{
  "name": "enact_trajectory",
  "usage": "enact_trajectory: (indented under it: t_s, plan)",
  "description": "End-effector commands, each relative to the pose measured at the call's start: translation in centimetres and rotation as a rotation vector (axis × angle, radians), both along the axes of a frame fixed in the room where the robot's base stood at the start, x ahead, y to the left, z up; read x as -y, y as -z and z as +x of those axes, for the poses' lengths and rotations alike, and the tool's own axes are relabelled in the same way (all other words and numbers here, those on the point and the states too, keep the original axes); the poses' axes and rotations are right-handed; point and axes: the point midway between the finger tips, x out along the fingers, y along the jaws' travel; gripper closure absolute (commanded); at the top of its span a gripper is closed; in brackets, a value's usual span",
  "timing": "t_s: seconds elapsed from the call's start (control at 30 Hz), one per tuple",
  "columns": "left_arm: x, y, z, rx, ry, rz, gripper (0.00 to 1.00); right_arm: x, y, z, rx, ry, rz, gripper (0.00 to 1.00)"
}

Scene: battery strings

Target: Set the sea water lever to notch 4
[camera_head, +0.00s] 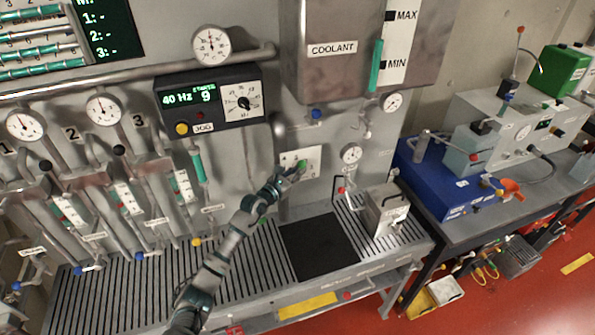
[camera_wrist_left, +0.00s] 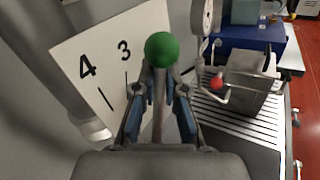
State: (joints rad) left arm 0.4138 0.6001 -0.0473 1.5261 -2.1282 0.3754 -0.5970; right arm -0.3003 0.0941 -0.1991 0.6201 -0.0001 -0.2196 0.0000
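The sea water lever has a green ball knob (camera_wrist_left: 162,49) on a thin shaft, in front of a white plate (camera_wrist_left: 92,62) with black numbers. The 4 and 3 show to the left of the knob; the knob and fingers hide part of the plate. In the head view the plate (camera_head: 312,158) is on the wall panel, with the green knob (camera_head: 301,164) at its middle. My left gripper (camera_wrist_left: 161,92) has a finger on either side of the shaft, just below the knob, with gaps visible between. It also shows in the head view (camera_head: 292,171).
A vertical pipe (camera_wrist_left: 62,80) runs left of the plate. A small gauge (camera_head: 351,154) and a grey box (camera_head: 386,210) with a red-knobbed handle stand to the right. A slatted bench (camera_head: 250,262) with a black mat (camera_head: 318,247) lies below. The coolant tank (camera_head: 345,50) is above.

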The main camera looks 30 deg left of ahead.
Motion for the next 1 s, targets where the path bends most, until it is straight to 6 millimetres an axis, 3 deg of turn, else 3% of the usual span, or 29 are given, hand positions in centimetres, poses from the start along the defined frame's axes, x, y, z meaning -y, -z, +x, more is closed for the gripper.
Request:
enact_trajectory:
  t_s: [0.13,0.23,0.57,0.7,1.0]
  plan:
    - [-0.6,-0.1,0.0,0.015,-0.010,-0.014,1.00,-1.3,0.6,0.0,0.000,0.005,0.016,0.15]
    - [-0.9,0.2,-0.3,0.054,-0.010,-0.044,1.00,-2.1,2.3,-0.1,-0.001,0.007,0.025,0.15]
    - [-2.2,0.0,-1.8,0.234,-0.009,-0.200,1.00,-1.2,8.6,-0.3,-0.013,0.004,0.013,0.15]
    - [-2.6,-0.2,-2.3,0.286,-0.009,-0.245,1.00,-1.4,9.5,1.6,0.002,0.006,0.014,0.15]
    - [-2.9,-0.9,-2.6,0.314,-0.011,-0.271,1.00,-1.8,9.6,2.2,0.001,0.008,0.016,0.15]
